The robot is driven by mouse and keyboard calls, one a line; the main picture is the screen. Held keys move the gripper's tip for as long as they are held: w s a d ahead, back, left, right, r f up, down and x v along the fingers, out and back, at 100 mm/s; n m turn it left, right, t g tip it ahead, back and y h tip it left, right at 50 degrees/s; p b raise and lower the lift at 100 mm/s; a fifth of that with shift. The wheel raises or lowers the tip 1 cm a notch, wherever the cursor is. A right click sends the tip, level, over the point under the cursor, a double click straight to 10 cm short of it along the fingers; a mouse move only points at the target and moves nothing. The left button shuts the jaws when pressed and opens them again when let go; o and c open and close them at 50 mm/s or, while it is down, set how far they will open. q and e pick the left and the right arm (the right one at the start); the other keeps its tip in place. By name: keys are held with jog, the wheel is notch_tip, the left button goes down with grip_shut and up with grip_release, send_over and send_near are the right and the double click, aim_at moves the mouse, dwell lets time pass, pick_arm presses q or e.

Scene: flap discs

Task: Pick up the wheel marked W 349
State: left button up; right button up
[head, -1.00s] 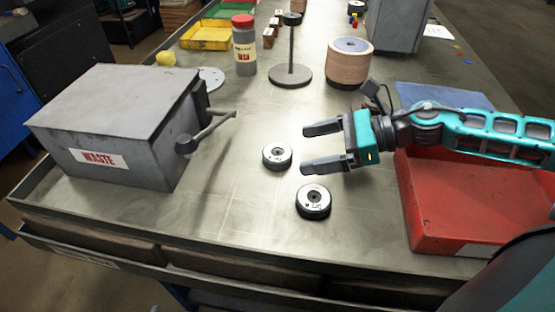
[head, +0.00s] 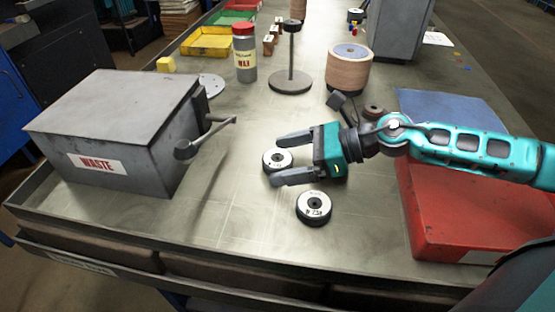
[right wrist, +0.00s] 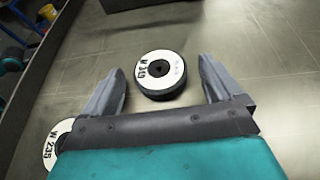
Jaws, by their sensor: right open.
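A flat wheel with a white face and dark rim (head: 275,160) lies on the bench in the head view. In the right wrist view the wheel (right wrist: 161,72) reads W 34 and a last digit that looks like 9 or 0. My right gripper (head: 279,160) is open, its fingers on either side of this wheel, low over the bench. In the right wrist view the gripper (right wrist: 160,85) shows a gap to the wheel on both sides. A second similar wheel (head: 314,206) lies nearer the front; its label looks like W 235 in the wrist view (right wrist: 60,137). My left gripper is not in view.
A grey WASTE box (head: 115,125) with a lever stands on the left. A red box (head: 450,215) lies under my right arm. A post stand (head: 290,82), a labelled jar (head: 245,55) and a disc stack (head: 349,68) stand behind. The bench front is clear.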

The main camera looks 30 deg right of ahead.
jog(key=shift+a, duration=0.1)
jog(key=shift+c, duration=0.4)
jog(key=c, duration=1.1)
jog(key=shift+c, duration=0.2)
jog(key=shift+r, duration=0.1)
